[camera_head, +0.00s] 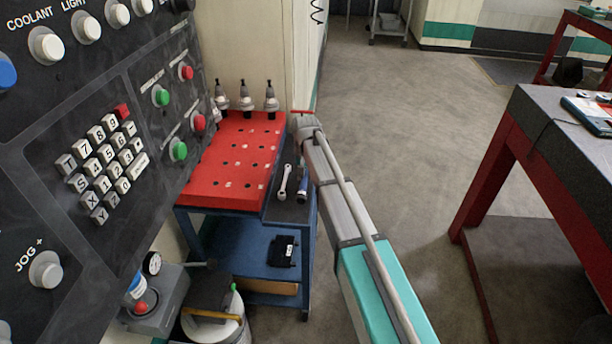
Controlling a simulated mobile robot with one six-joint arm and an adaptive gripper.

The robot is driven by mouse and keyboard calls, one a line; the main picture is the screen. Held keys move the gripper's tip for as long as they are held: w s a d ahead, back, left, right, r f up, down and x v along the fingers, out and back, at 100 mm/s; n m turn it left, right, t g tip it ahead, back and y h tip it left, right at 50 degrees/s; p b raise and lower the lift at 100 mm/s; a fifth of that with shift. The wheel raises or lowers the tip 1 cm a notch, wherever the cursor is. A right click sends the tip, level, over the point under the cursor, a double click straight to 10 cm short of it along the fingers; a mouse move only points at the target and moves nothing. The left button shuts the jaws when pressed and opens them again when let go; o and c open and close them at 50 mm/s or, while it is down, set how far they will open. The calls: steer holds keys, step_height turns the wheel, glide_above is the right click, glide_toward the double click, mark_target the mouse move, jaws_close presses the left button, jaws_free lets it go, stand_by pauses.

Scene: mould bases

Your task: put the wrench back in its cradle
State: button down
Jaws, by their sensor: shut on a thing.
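My gripper (299,122) is at the far end of my arm, by the back right corner of the red-topped trolley. It is small in view and its fingers are mostly hidden. It is shut on a thin red bar-like thing (301,111), too small to identify surely. A silver wrench (283,183) lies on the dark side surface (285,207) of the trolley, nearer than my gripper and apart from it. A blue-and-dark tool (302,190) lies to its right, beside my arm. I cannot make out a cradle.
The red perforated trolley top (222,187) carries several tool holders (245,98) at its back. A black item (283,250) lies on the lower blue shelf. A control panel (60,140) fills the left. A red-framed table (560,110) stands right; open floor lies between.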

steer(key=shift+f+b, duration=0.45)
steer(key=shift+f, duration=0.05)
stand_by(0.6)
steer(key=shift+c, duration=1.8)
jaws_free()
